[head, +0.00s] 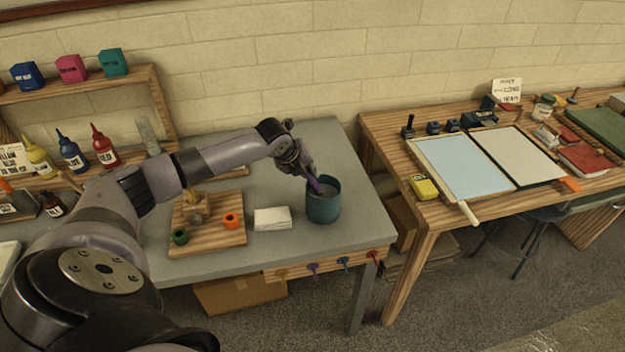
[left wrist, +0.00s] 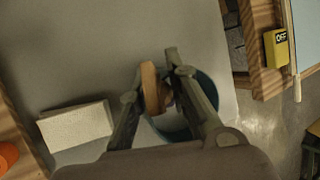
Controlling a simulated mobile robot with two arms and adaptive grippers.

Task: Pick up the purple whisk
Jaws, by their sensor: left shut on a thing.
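The teal pot (head: 323,207) stands on the grey table near its right side. My left gripper (head: 308,176) is at the pot's mouth. A slim purple piece, which looks like the purple whisk (head: 315,186), runs from the gripper down to the pot's mouth; its lower end is hidden. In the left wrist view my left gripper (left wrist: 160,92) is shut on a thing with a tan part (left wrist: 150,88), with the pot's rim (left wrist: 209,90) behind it. My right gripper is not in view.
A white stack (head: 272,219) and a wooden board (head: 207,240) with green and orange rings lie left of the pot. Small coloured items hang along the table's front edge. A second wooden table (head: 390,122) with trays stands to the right, past a gap.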

